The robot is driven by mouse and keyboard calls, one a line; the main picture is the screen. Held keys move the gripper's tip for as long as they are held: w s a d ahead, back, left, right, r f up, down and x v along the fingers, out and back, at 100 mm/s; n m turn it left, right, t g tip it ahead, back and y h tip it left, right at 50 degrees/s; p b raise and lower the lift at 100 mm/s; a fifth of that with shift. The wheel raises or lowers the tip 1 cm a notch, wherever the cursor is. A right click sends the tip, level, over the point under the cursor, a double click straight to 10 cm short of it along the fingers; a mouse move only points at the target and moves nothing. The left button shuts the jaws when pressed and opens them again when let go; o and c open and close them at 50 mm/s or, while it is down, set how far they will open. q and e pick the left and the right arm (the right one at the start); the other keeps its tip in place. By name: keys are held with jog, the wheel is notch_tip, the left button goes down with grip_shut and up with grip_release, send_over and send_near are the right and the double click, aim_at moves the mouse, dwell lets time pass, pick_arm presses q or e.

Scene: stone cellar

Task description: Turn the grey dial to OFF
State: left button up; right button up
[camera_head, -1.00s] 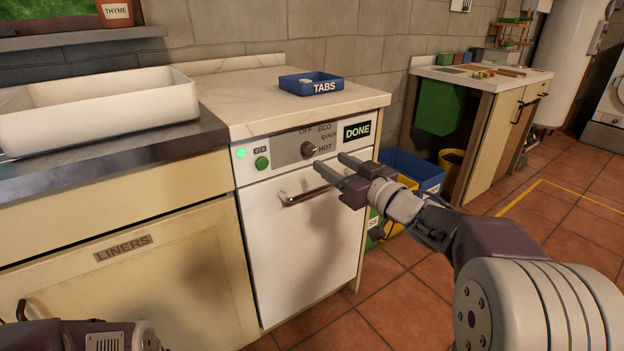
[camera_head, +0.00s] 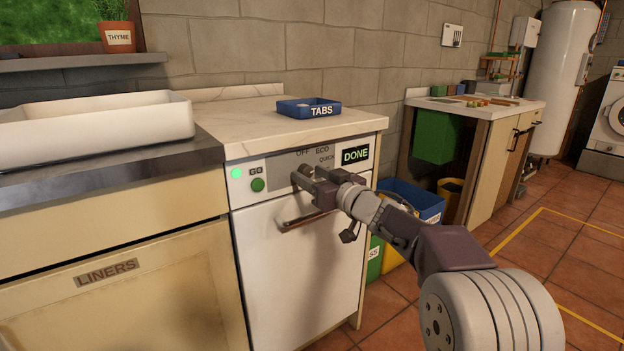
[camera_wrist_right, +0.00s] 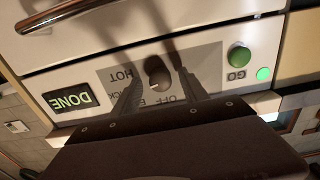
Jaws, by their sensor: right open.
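The grey dial (camera_wrist_right: 158,72) sits on the front panel of a white dishwasher (camera_head: 297,262). In the right wrist view it lies between the two fingers of my right gripper (camera_wrist_right: 160,76), which is open around it; I cannot tell whether they touch it. The labels HOT and OFF show in that view; ECO and QUICK are partly covered by a finger. I cannot tell which label the dial points to. In the head view my right gripper (camera_head: 301,174) is at the panel and hides the dial. My left gripper is not in view.
A green GO button (camera_head: 257,185) and a lit green lamp (camera_head: 236,173) are left of the dial. A DONE display (camera_head: 355,155) is to its right. The door handle (camera_head: 297,220) runs just below my gripper. A blue TABS tray (camera_head: 309,113) stands on the worktop.

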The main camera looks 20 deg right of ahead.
grip_shut()
jog(key=n+p, duration=0.1)
jog(key=n, duration=0.5)
jog(key=shift+n, duration=0.4)
jog(key=n, duration=0.4)
jog(key=shift+n+b, duration=0.75)
jog(key=shift+n, duration=1.75)
